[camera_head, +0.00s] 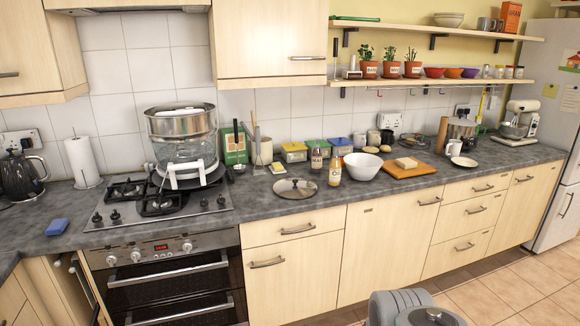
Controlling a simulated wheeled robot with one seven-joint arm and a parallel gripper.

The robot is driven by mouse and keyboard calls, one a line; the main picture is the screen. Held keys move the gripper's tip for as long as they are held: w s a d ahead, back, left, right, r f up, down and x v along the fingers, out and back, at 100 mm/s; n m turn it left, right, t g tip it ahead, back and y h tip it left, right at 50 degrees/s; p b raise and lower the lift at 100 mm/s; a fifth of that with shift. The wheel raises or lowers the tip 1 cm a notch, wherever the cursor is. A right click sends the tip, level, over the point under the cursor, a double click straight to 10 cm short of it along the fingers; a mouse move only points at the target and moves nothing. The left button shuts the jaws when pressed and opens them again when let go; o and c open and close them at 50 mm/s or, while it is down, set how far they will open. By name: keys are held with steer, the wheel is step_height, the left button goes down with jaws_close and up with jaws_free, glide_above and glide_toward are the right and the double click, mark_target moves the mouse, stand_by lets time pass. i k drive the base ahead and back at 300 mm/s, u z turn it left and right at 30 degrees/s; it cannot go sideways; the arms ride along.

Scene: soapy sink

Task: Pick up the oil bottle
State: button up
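A small bottle with pale yellow contents and a label, which looks like the oil bottle (335,172), stands upright on the dark counter, just left of a white bowl. A similar bottle with a darker top (316,160) stands upright close behind it to the left. The labels are too small to read. My gripper is not in view. Only a grey rounded part of my own body shows at the bottom edge, well below the counter and apart from the bottles.
A pan lid (295,188) lies left of the bottles. A white bowl (362,166) and a wooden board (408,174) are to the right. Several lidded tubs stand behind. A gas hob (215,203) with a large steamer (182,125) is at left. The shelf (450,82) overhangs the back.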

mark_target(335, 165)
steer(key=u, duration=0.35)
steer(key=i, duration=2.25)
steer(key=u, duration=0.15)
